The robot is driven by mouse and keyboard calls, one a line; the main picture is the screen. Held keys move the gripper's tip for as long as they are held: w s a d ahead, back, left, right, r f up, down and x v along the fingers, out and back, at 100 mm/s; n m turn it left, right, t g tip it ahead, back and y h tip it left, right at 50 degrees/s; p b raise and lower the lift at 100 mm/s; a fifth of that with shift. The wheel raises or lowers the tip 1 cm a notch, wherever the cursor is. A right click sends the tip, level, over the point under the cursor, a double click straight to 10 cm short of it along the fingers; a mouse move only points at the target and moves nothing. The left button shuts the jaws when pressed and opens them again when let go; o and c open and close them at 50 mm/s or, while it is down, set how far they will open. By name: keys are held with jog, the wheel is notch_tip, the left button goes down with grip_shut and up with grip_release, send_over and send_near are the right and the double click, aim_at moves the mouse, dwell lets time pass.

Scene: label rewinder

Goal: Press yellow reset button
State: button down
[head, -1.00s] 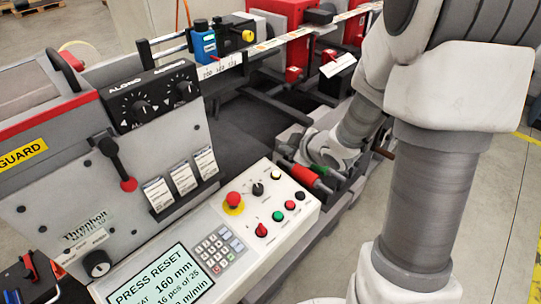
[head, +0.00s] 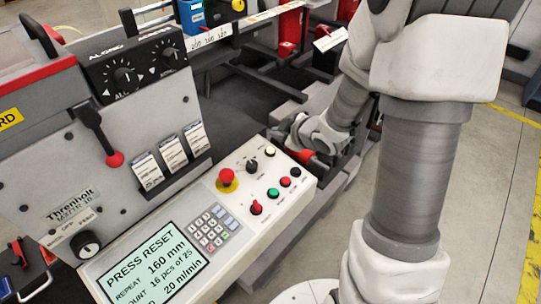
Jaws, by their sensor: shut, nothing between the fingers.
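The yellow reset button (head: 269,153) is a small round button at the far right corner of the pale control panel (head: 290,212). The display (head: 152,262) reads "PRESS RESET". My gripper (head: 284,138) is just beyond the panel's far edge, close behind and to the right of the yellow button. It is shut and empty; its fingertips are small and hard to make out. I see no clear contact with the button.
Near the yellow button are a black knob (head: 252,165), a red emergency stop (head: 227,178), a green button (head: 273,192), a red button (head: 285,182) and a red selector (head: 256,207). A red-handled object (head: 304,156) lies beside my gripper. Open floor is at right.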

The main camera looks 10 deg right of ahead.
jog(key=f+b, duration=0.2)
jog(key=f, duration=0.1)
jog(key=f+b, duration=0.1)
jog(key=shift+w+a+f, duration=0.2)
jog(key=shift+w+f, duration=0.1)
jog(key=shift+f, duration=0.1)
dwell(1.6)
jog(key=shift+f+b, duration=0.4)
jog(key=shift+b, duration=0.3)
jog(key=shift+w+a+f+b, duration=0.1)
jog(key=shift+f+b, duration=0.35)
jog(key=shift+b, duration=0.05)
dwell(0.3)
jog(key=shift+r, duration=0.1)
jog(key=shift+r+p, duration=0.8)
jog(key=r+p, duration=0.4)
jog(key=r, duration=0.1)
jog(key=shift+s+d, duration=0.3)
jog(key=shift+s, duration=0.1)
